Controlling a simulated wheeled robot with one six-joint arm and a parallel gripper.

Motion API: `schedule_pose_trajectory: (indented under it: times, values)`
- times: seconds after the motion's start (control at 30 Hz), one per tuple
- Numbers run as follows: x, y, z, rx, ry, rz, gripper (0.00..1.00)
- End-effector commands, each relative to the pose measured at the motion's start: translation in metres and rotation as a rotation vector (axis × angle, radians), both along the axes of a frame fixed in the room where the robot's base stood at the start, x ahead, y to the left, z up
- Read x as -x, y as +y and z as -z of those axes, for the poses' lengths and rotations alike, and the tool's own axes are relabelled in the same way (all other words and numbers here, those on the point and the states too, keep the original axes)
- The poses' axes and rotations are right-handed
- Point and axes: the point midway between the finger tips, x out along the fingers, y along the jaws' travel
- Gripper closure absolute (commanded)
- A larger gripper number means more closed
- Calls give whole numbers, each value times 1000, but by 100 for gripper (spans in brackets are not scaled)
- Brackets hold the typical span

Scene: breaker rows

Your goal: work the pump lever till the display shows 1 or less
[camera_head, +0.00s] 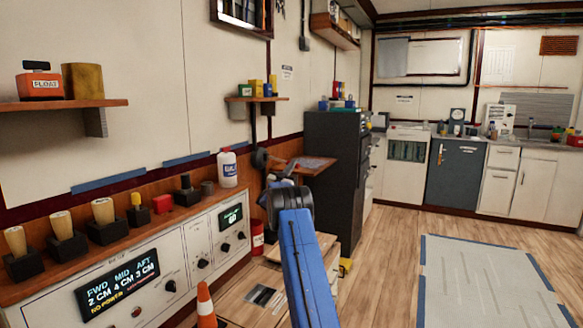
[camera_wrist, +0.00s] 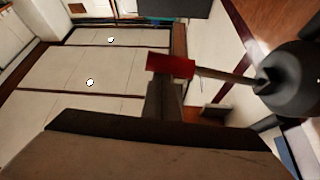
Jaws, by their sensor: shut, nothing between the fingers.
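A wide display (camera_head: 118,282) on the white panel reads FWD 2 CM, MID 4 CM, AFT 3 CM, with NO POWER below. A smaller display (camera_head: 231,218) at the panel's right end seems to read 60. In the wrist view, a red block (camera_wrist: 170,66) sits on a thin rod (camera_wrist: 225,76) that runs to a dark round body (camera_wrist: 290,78); this may be the pump lever, but I cannot be sure. My gripper (camera_wrist: 165,102) is shut and empty, close to the red block; contact cannot be told. In the head view my arm largely hides the gripper.
A wooden ledge (camera_head: 165,222) above the panel carries several knobbed blocks and a white bottle (camera_head: 227,168). An orange cone (camera_head: 206,305) stands in front of the panel. A dark cabinet (camera_head: 335,170) rises beyond my arm. The floor around the grey mat (camera_head: 485,285) is open.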

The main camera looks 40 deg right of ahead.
Motion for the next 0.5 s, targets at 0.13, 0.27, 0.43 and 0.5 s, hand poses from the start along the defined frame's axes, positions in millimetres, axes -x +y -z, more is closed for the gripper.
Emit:
schedule_pose_trajectory:
  times: [0.13, 0.27, 0.43, 0.5]
  values:
    - [10, -4, -25, 3, -6, 0, 100]
    - [15, 7, -24, 3, -3, -3, 100]
    - [23, 32, -12, 5, -5, -2, 100]
    - [25, 43, -5, 5, -6, -2, 100]
